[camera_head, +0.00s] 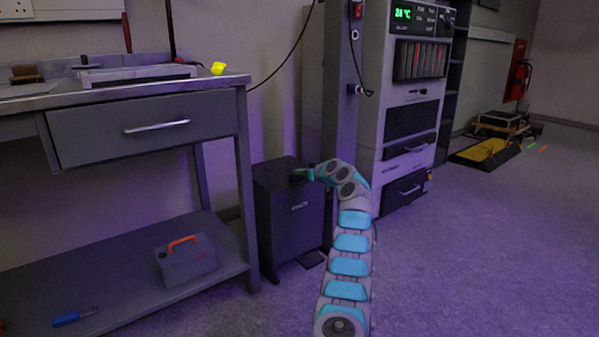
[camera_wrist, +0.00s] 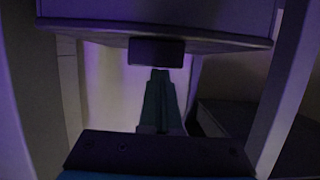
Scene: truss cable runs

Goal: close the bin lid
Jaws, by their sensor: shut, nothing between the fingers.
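The bin (camera_head: 291,222) is a dark grey box with a small pale label on its front, on the floor right of the workbench. Its dark lid (camera_head: 273,173) looks flat and level across the top, with no gap that I can make out. My gripper (camera_head: 303,173) is at the right part of the lid, low over it or touching it; I cannot tell which. Its teal fingers (camera_wrist: 160,80) show together and empty in the wrist view. My gripper and arm hide the lid's right edge and part of the bin's right side.
The workbench (camera_head: 145,128) with a drawer stands left, close to the bin. A toolbox (camera_head: 187,260) sits on its lower shelf. A tall equipment cabinet (camera_head: 408,110) stands right behind the bin, with a hanging black cable (camera_head: 288,55) nearby. The floor at right is open.

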